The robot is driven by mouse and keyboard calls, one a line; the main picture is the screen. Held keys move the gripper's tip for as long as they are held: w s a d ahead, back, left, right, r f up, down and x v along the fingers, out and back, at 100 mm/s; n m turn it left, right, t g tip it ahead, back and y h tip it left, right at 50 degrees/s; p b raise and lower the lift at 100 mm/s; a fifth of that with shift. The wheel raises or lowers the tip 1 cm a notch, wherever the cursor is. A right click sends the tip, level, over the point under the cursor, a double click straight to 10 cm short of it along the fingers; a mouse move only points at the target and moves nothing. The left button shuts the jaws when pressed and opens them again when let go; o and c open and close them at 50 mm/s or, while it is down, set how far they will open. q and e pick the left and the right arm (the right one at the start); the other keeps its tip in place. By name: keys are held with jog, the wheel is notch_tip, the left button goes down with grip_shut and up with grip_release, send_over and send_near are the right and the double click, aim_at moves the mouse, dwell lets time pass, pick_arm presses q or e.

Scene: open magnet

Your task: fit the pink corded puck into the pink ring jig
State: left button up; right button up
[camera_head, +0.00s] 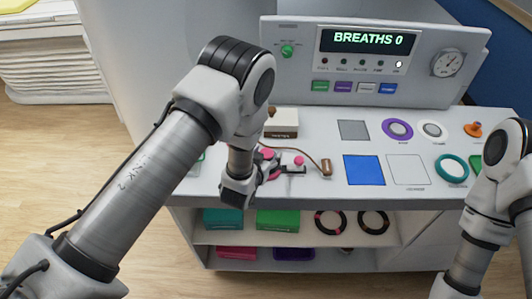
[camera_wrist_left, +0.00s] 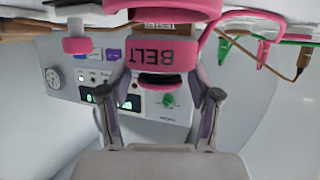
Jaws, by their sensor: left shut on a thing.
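My left gripper (camera_head: 266,172) is at the front edge of the counter in the head view. In the left wrist view its two fingers (camera_wrist_left: 163,76) are shut on a pink piece marked BELT (camera_wrist_left: 164,52), which I take to be the pink puck; its pink parts (camera_head: 269,154) show partly behind my wrist in the head view. A pink loop curves off to its right in the wrist view. A pink knob (camera_head: 299,160) stands just right of the gripper. I cannot tell which pink part is the ring jig. My right gripper is not visible.
A console (camera_head: 375,65) reading BREATHS 0 stands behind the counter. A brown cylinder (camera_head: 326,167) on a cord lies right of the gripper. A blue square (camera_head: 363,170), purple ring (camera_head: 397,129) and teal ring (camera_head: 452,168) lie farther right. Bins and rings sit on the shelf below.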

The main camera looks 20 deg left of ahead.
pick_arm(q)
jog(key=shift+f+b, duration=1.15)
jog(key=shift+f, duration=0.3)
dwell(0.3)
jog(key=o, duration=1.3)
jog(key=shift+o, duration=0.2)
jog(key=v, duration=1.2)
